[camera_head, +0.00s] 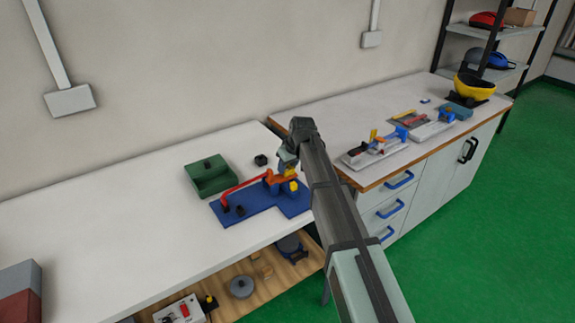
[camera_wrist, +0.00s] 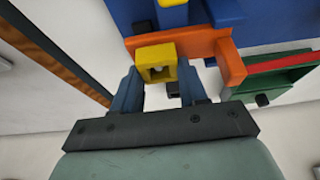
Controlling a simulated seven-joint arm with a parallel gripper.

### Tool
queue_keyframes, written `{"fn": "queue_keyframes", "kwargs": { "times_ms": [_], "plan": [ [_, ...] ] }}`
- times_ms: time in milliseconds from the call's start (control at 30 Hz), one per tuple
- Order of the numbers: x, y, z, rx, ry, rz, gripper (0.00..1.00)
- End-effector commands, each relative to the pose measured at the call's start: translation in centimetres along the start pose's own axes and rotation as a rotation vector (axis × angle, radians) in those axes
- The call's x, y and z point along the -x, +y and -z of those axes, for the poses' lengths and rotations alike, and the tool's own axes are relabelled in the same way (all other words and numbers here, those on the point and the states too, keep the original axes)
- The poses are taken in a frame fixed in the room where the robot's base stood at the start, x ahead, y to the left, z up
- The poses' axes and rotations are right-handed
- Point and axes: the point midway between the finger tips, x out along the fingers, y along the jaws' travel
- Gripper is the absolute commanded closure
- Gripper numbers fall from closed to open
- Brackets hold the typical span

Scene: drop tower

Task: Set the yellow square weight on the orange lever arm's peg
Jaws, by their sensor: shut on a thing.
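The yellow square weight (camera_wrist: 157,62) has a square hole and sits between the two fingers of my gripper (camera_wrist: 160,88) in the wrist view. My gripper is shut on it. The orange lever arm (camera_wrist: 197,46) is right by the weight, partly behind it in this view. I cannot tell whether they touch, and I cannot make out the peg. In the head view my gripper (camera_head: 287,163) is over the orange lever arm (camera_head: 279,180) at the near table's right end, and yellow parts there are too small to tell apart.
The lever arm's stand is on a blue base (camera_head: 255,205) with a red bar (camera_head: 243,186). A green box (camera_head: 210,178) stands behind on the left, and a small black block (camera_head: 260,160) lies behind the base. Another bench (camera_head: 330,118) with several devices adjoins at right.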

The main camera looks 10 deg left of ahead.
Motion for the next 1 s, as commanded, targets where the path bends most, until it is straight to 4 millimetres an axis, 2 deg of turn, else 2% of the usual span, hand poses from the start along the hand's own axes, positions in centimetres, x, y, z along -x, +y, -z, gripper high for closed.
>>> {"fn": "queue_keyframes", "kwargs": {
  "times_ms": [300, 333, 433, 733, 1000],
  "plan": [
    [-0.5, 0.0, -0.2, 0.000, 0.001, 0.000, 0.95],
    [-0.5, 0.0, -0.2, 0.000, 0.001, 0.000, 0.57],
    [-0.5, 0.0, -0.2, 0.000, 0.001, 0.000, 0.47],
    [-0.3, 0.0, -0.2, 0.000, 0.000, 0.000, 0.47],
    [1.4, 0.0, -0.2, 0.000, 0.000, 0.000, 0.47]
  ]
}}
